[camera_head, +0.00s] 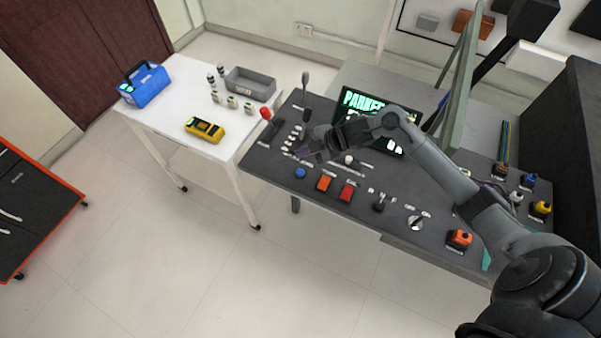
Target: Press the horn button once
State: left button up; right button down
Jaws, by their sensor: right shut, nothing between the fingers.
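A dark control panel (270,170) carries several controls. Near its front left edge is a round blue button (300,173); an orange square switch (324,183) and a red square switch (347,192) sit to its right. The labels are too small to read, so I cannot tell which one is the horn button. My right arm reaches in from the right across the panel. My right gripper (303,153) is shut and empty, just behind the blue button in the picture; I cannot tell its height or whether it touches anything. My left gripper is out of view.
A lit screen (365,105) stands behind my right arm. A dark lever (305,90) and a red-topped lever (267,115) rise at the panel's left. An orange-topped control (459,239) sits at the right. A white table (170,115) adjoins on the left.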

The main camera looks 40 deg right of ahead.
jog(key=b, duration=0.5)
send_over(303, 173)
notch_tip(303, 173, down, 5)
jog(key=shift+f, duration=0.15)
jog(key=shift+d+f+b, duration=0.1)
jog(key=shift+f+b, duration=0.55)
jog(key=shift+f, duration=0.5)
jog(key=shift+f, duration=0.1)
dwell(0.7)
jog(key=shift+f, duration=0.3)
dwell(0.5)
